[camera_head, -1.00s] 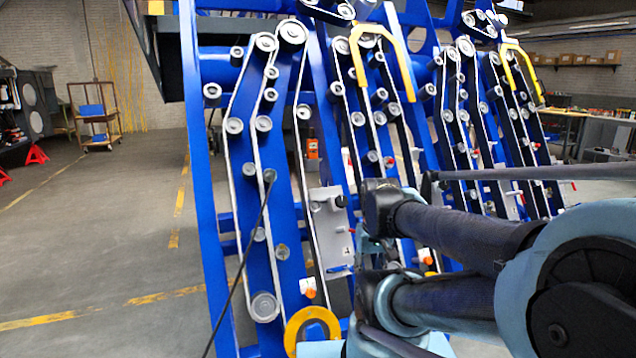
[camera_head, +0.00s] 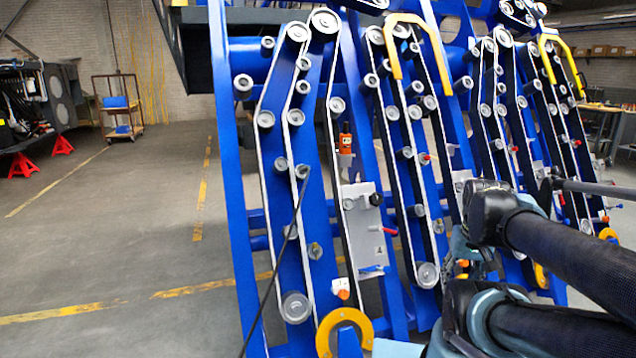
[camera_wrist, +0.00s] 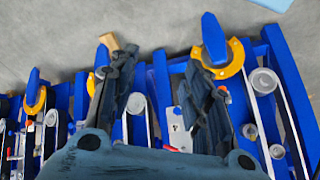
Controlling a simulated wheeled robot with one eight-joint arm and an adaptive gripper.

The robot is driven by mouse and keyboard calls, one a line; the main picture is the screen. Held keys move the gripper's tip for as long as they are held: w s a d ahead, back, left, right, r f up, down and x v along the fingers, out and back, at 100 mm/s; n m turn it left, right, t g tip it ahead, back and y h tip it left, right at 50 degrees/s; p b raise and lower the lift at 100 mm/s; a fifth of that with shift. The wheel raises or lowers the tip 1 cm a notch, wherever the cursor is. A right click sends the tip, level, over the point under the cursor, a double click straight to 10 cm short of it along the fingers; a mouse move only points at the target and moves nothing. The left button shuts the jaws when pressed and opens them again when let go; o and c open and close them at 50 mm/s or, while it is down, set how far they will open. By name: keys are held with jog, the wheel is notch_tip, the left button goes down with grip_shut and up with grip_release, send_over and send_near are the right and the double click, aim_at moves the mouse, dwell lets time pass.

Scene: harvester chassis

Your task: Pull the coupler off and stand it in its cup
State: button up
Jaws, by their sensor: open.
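A thin black hose (camera_head: 272,262) rises from the bottom edge in the head view. Its upper end meets a small round grey fitting (camera_head: 303,171) on the left blue panel; the coupler itself is too small to make out there. I cannot tell which thing is the coupler's cup; a small white and orange piece (camera_head: 341,288) sits low on the panel. My gripper (camera_wrist: 160,58) is open and empty in the wrist view, its dark fingers wide apart over the chassis. In the head view my arm covers the lower right, and the gripper's fingers cannot be made out.
Slanted blue panels (camera_head: 233,200) carry several rollers and belts. A yellow ring (camera_head: 329,330) sits at the panel's foot, and an orange bottle-like item (camera_head: 346,139) higher up. Yellow handles (camera_head: 392,50) stick out above. Open floor (camera_head: 110,240) lies left, with a cart (camera_head: 121,118) behind.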

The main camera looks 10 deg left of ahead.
aim_at(305, 169)
jog(key=w+a+r+m+t+y, duration=0.4)
jog(key=w+a+r+m, duration=0.4)
jog(key=a, duration=0.5)
jog(key=w+a+r+m+t+y, duration=0.3)
jog(key=w+a+r+m+y, duration=0.15)
jog(key=w+a, duration=0.65)
jog(key=w+a+r+m+t+y, duration=0.45)
jog(key=w+a+m, duration=0.3)
jog(key=a, duration=0.65)
jog(key=w+a+f+m+t+h, duration=0.2)
jog(key=a+f+m+h, duration=0.25)
jog(key=m, duration=0.55)
jog(key=shift+g+y, duration=0.25)
jog(key=shift+y, duration=0.3)
jog(key=x, duration=1.7)
jog(key=shift+w+a, duration=0.1)
jog(key=shift+a, duration=0.15)
grip_shut()
